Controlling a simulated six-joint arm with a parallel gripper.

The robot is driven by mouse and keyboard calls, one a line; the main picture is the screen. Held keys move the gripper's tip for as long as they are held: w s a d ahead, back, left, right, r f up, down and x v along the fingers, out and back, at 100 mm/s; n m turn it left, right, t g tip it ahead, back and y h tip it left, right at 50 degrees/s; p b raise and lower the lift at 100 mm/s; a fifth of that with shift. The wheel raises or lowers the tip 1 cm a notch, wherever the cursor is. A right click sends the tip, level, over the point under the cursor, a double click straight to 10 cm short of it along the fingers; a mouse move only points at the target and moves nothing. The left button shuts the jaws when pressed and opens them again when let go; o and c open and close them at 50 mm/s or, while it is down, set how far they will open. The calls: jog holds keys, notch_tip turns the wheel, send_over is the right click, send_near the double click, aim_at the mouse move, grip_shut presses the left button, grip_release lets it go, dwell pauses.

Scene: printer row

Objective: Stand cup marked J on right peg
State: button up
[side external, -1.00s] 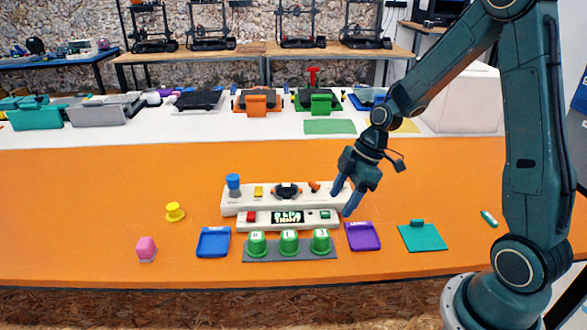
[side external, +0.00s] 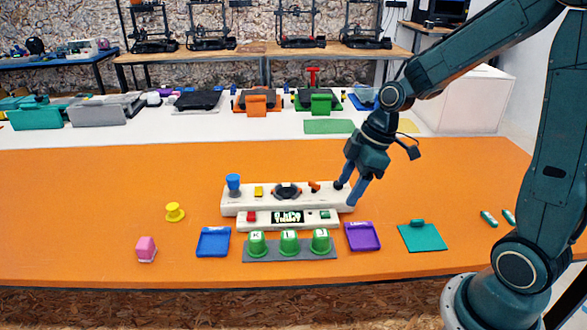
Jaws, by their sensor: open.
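Three green cups stand in a row on a grey strip (side external: 290,254) near the table's front edge, each with a white lettered top. The right cup (side external: 320,243) seems to bear the J; the letters are small. The left cup (side external: 257,245) and middle cup (side external: 289,244) bear other marks. My gripper (side external: 346,192) is open and empty over the right end of the white console (side external: 262,203), behind and to the right of the cups. A blue upright piece (side external: 233,184) stands at the console's left end. I cannot make out a right peg clearly; my fingers cover that end.
A blue tray (side external: 213,242) lies left of the cups, a purple tray (side external: 362,237) right of them, then a teal pad (side external: 422,237). A pink block (side external: 146,249) and yellow spool (side external: 175,212) sit at left. A lower white panel has a display (side external: 287,217).

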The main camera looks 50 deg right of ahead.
jog(key=s+a+r+m+t+h, duration=0.2)
jog(key=s+a+r+m, duration=0.1)
jog(key=s+r+m, duration=0.6)
jog(key=shift+s+r+t+h, duration=0.35)
jog(key=shift+s+r, duration=1.35)
jog(key=shift+s, duration=1.6)
jog(key=shift+a, duration=0.1)
